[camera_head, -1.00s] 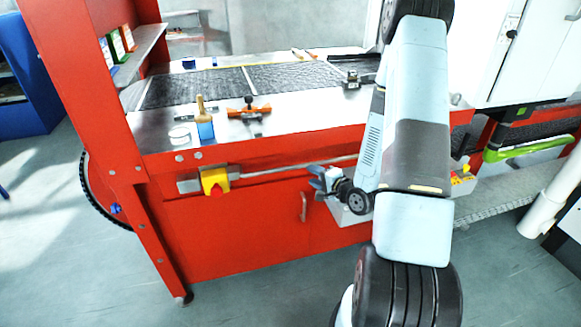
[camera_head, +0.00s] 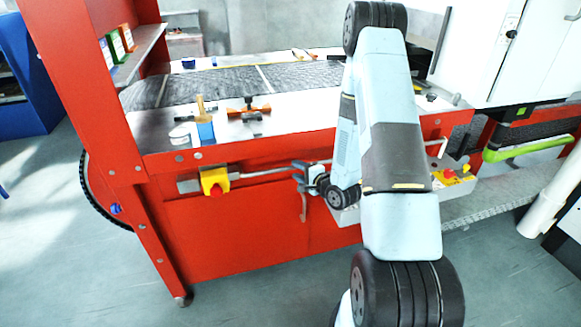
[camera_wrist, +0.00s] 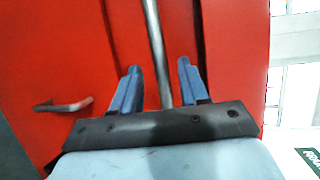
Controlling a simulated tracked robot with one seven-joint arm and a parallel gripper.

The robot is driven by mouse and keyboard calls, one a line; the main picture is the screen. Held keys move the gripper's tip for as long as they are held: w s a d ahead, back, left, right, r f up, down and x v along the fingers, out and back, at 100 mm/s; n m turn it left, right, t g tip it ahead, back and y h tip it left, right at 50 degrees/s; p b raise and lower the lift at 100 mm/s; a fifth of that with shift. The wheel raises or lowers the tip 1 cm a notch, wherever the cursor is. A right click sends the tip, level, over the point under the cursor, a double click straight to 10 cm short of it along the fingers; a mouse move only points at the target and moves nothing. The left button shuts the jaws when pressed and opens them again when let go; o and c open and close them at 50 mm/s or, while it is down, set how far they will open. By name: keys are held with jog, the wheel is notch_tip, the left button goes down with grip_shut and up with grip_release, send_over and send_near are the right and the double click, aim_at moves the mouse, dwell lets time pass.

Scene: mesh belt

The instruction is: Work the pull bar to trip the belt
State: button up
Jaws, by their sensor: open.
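The pull bar (camera_head: 265,172) is a thin grey metal rod along the front of the red machine. At its left end is a yellow switch box (camera_head: 214,181) with a red part. My gripper (camera_head: 302,174) is at the bar, right of this box; my arm hides part of the bar. In the wrist view the bar (camera_wrist: 155,45) runs between the two blue fingers of my gripper (camera_wrist: 159,72), with gaps on both sides. The fingers are open and not closed on it. The mesh belt (camera_head: 205,83) lies dark on top of the machine.
A yellow control box with a red button (camera_head: 450,176) is to the right. A brush (camera_head: 204,122) and an orange-handled tool (camera_head: 250,110) lie on the ledge.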

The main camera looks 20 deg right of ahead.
jog(key=shift+x, duration=2.75)
jog(key=shift+s+f, duration=0.1)
grip_shut()
